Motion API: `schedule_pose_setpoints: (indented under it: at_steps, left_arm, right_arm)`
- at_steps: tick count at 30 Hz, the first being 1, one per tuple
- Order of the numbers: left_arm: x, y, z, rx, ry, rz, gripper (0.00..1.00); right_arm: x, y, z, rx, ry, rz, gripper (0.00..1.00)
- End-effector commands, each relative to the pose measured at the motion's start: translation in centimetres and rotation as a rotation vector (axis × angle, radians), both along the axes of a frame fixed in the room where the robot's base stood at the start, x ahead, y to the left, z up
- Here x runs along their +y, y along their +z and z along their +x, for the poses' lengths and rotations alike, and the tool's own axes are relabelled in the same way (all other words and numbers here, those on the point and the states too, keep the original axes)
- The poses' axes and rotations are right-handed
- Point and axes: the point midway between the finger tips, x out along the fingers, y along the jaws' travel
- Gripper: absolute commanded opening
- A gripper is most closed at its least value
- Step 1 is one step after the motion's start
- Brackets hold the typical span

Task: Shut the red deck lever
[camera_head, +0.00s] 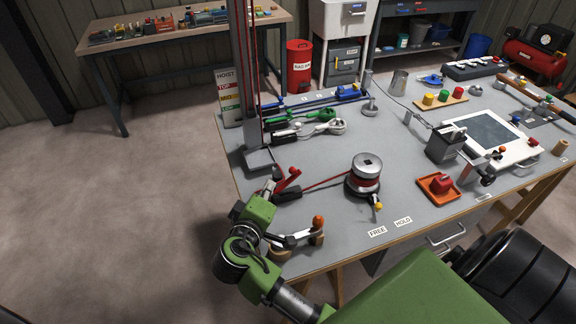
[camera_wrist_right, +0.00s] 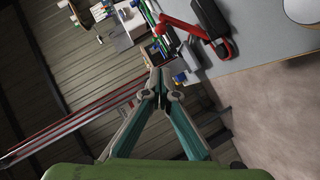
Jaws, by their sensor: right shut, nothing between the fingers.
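The red deck lever (camera_head: 289,180) sits on the left part of the bench, on a black body (camera_head: 288,194). Its red handle is raised, tilted up off the body. A red line runs from it to the winch (camera_head: 365,178). In the right wrist view the red lever (camera_wrist_right: 185,27) shows beyond the fingertips, beside its black body (camera_wrist_right: 210,18). My right gripper (camera_head: 272,182) is just left of the lever in the head view, close to it; I cannot tell whether they touch. In the wrist view the right fingers (camera_wrist_right: 160,76) meet, shut and empty. My left gripper is not in view.
Green (camera_head: 313,115) and blue (camera_head: 349,92) levers lie behind, with a grey post foot (camera_head: 260,160) between them and the red one. A orange-knobbed handle (camera_head: 318,223) stands near the front edge. An orange tray (camera_head: 438,189) is farther right.

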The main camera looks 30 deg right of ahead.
Motion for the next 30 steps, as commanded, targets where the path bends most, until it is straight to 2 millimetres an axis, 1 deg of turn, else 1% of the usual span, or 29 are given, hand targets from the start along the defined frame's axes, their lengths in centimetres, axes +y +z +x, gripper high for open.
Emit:
schedule_pose_setpoints:
  at_steps: [5, 14, 18, 21, 25, 30]
  left_arm:
    - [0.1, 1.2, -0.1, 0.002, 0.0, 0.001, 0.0]
    - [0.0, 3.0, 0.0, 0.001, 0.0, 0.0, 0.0]
    - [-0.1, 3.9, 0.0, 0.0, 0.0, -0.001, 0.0]
    - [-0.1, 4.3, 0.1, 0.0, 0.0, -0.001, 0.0]
    - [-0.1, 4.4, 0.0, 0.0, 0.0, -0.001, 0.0]
    - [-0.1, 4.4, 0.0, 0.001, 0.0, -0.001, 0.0]
  right_arm:
    - [-2.1, -0.6, 2.0, 0.002, -0.001, -0.005, 0.0]
    - [-6.4, -2.7, 6.2, 0.004, 0.001, -0.003, 0.0]
    - [-8.2, -4.0, 6.1, 0.006, 0.001, -0.003, 0.0]
    - [-9.0, -4.6, 6.1, 0.004, 0.002, -0.001, 0.0]
    - [-9.6, -5.1, 6.0, 0.003, 0.002, 0.001, 0.0]
    - [-9.6, -5.3, 6.0, 0.003, 0.002, 0.002, 0.0]
